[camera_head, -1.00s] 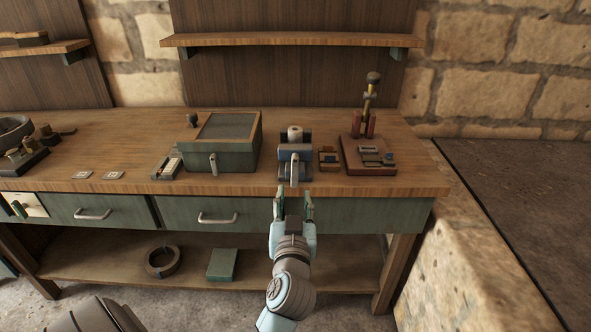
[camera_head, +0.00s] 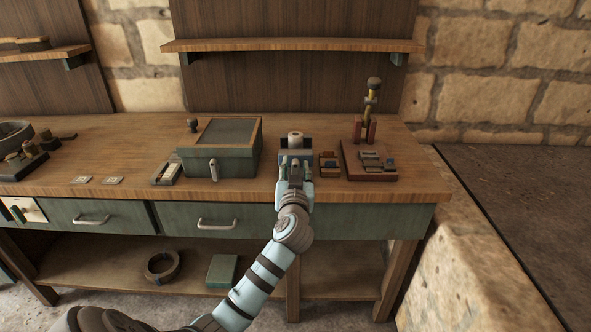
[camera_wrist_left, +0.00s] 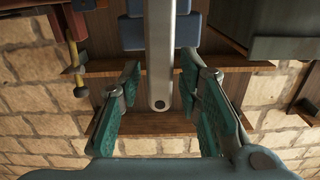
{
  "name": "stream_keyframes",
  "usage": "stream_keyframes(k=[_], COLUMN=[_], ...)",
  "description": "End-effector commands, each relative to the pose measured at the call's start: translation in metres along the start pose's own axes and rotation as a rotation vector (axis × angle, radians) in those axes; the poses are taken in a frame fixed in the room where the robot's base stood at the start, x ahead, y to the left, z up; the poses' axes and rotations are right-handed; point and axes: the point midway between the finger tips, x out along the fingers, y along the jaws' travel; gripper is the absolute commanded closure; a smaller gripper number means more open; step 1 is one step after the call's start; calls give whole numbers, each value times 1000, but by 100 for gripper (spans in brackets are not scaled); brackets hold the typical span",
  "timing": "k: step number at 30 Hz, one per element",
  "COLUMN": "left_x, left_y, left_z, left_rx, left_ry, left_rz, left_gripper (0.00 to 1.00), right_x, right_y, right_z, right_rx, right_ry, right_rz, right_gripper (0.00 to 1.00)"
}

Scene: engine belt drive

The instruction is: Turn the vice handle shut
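The blue vice (camera_head: 309,146) stands at the front of the workbench, with a pale roll-shaped piece on its top. My left gripper (camera_head: 296,162) is right in front of it and covers most of its front in the head view. In the left wrist view, the grey metal vice handle (camera_wrist_left: 160,50) is a straight bar with a rounded end. It lies between the two green-padded fingers of my left gripper (camera_wrist_left: 159,75). The fingers are open, with a gap visible on both sides of the bar. My right gripper is not in view.
A green box (camera_head: 219,163) with a latch stands left of the vice. A small wooden block set (camera_head: 329,163) and a red-brown stand (camera_head: 369,174) with an upright brass tool are close on the right. A wooden shelf (camera_head: 290,45) is above the bench.

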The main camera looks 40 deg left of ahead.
Motion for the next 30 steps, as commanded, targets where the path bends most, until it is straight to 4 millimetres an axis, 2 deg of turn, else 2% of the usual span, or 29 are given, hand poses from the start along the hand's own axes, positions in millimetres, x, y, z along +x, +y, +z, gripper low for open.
stream_keyframes(k=[1, 5, 19, 30], left_x=[0, 0, 0, -1], left_y=[0, 0, 2, 9], left_z=[0, 0, 0, 2], left_rx=[0, 0, 68, 339], left_ry=[0, 0, -2, -5], left_rz=[0, 0, -1, 0], left_gripper=[81, 100, 100, 100], right_x=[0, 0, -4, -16], right_y=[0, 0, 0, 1], right_z=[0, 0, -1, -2], right_rx=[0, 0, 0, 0], right_ry=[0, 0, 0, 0], right_rz=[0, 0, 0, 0], right_gripper=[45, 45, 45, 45])
